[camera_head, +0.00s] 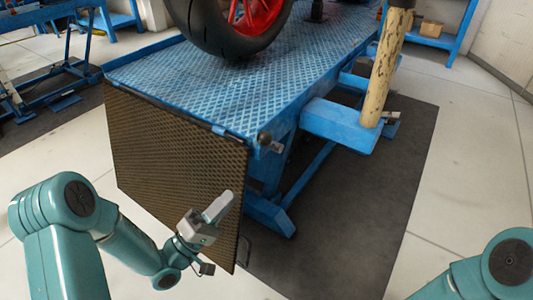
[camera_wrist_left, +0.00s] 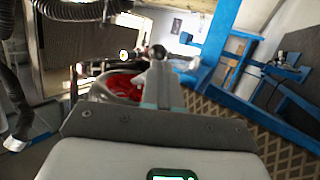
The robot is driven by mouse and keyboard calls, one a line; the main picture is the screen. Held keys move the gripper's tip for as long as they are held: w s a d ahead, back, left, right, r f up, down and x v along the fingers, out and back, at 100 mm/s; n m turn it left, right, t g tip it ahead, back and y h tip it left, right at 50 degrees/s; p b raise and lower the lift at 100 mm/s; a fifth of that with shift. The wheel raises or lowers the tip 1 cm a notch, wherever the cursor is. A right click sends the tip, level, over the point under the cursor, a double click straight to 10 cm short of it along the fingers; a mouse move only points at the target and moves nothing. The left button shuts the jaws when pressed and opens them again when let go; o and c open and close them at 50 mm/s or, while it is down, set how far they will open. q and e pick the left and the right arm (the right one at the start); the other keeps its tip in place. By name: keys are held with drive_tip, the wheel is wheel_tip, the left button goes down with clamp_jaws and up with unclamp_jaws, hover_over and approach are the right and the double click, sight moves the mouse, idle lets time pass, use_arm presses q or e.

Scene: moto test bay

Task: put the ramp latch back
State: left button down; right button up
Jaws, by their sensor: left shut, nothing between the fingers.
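The ramp (camera_head: 175,165) is a dark brown ridged plate hanging down from the near end of the blue lift table (camera_head: 240,80). A small dark round knob on a short metal piece (camera_head: 265,137) sits at the table's near right corner, beside the ramp's top edge; it looks like the ramp latch. A round knob also shows just beyond my fingertips in the left wrist view (camera_wrist_left: 157,52), but I cannot tell its distance. My left gripper (camera_head: 220,206) is shut and empty in front of the ramp's lower right part, below the knob. My right gripper is out of view.
A motorcycle wheel (camera_head: 232,25) with a red rim stands on the table. A worn wooden post (camera_head: 388,68) rises from a blue side arm (camera_head: 338,124). A dark mat (camera_head: 345,225) lies below. Pale floor (camera_head: 470,160) is clear at right.

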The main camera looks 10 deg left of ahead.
use_arm(q)
drive_tip(key=a+y, duration=0.1)
drive_tip(key=a, duration=0.2)
drive_tip(key=t+b, duration=0.1)
drive_tip(key=b, duration=0.1)
approach(269, 142)
drive_tip(key=w+r, duration=0.3)
drive_tip(key=w, duration=0.2)
drive_tip(key=shift+s+d+f+n+y, duration=0.1)
drive_tip(key=shift+s+d+n+y, duration=0.1)
drive_tip(key=shift+d+n+y, duration=0.15)
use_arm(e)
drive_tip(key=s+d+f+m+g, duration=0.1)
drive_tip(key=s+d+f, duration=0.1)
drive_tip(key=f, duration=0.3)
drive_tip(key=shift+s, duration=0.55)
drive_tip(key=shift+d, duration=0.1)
